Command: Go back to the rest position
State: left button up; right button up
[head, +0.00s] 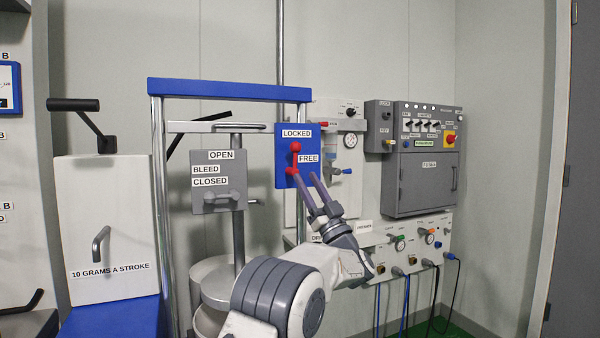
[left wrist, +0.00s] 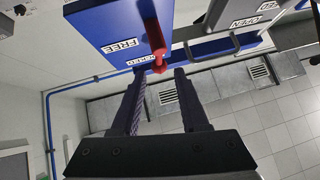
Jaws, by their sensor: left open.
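The blue lock panel (head: 283,152) carries a LOCKED label at the top and a FREE label at the right. Its red lever (head: 296,157) stands nearly upright, with its upper end just under LOCKED. My left gripper (head: 304,175) is open, its two dark fingers pointing up at the lower part of the panel. In the left wrist view the red lever (left wrist: 154,42) shows beyond the fingertips (left wrist: 158,72), its knob lying in line with the gap between them. I cannot tell whether a finger touches it. My right gripper is not in view.
A blue-topped frame (head: 228,89) holds the panel and a grey OPEN/BLEED/CLOSED plate (head: 219,186). Open floor (left wrist: 292,120) shows in the wrist view.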

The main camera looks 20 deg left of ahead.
pick_arm(q)
jog(key=shift+v, duration=1.1)
